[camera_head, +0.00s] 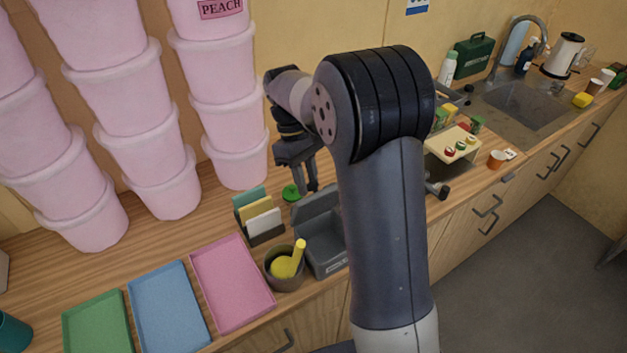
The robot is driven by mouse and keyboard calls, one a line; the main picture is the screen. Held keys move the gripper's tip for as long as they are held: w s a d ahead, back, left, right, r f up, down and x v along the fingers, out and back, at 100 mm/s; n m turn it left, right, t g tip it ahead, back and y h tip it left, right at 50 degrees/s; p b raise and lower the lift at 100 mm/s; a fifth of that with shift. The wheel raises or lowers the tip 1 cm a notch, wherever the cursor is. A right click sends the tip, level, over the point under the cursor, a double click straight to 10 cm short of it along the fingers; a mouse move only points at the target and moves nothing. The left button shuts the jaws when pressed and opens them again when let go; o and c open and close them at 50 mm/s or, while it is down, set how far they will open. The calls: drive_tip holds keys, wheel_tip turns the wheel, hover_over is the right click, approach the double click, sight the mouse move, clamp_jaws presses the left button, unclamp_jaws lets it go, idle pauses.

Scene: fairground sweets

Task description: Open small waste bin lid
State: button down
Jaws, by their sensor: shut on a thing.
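The small waste bin (327,256) is a grey box with a pale label on its front, standing near the counter's front edge. Its grey lid (315,206) is raised and tilted up at the back, so the inside shows. My gripper (308,188) points down at the lid's upper edge and is shut on it. The exact contact at the fingertips is small and hard to make out. My arm hides the bin's right side.
A brown pot (284,282) with a yellow scoop stands left of the bin. A holder with coloured cards (259,213) and a green round item (291,192) are behind. Pink (231,283), blue (170,307) and green trays lie left. Pink tubs (235,160) are stacked along the wall.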

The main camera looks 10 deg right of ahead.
drive_tip(key=shift+w+a+f+g+h, duration=0.2)
drive_tip(key=shift+w+f+g, duration=0.25)
drive_tip(key=shift+w+g, duration=0.35)
drive_tip(key=shift+w+a+f+g+h, duration=0.1)
drive_tip(key=shift+w+f+g+h, duration=0.25)
drive_tip(key=shift+w+g, duration=0.45)
drive_tip(key=shift+f, duration=0.1)
drive_tip(key=shift+s, duration=0.1)
drive_tip(key=c, duration=1.5)
unclamp_jaws()
drive_tip(key=shift+d, duration=0.1)
drive_tip(key=shift+c, duration=0.2)
drive_tip(key=shift+o, duration=0.9)
drive_tip(key=shift+d, duration=0.15)
drive_tip(key=shift+o, duration=1.2)
drive_tip(key=shift+r, duration=0.2)
drive_tip(key=shift+r, duration=0.1)
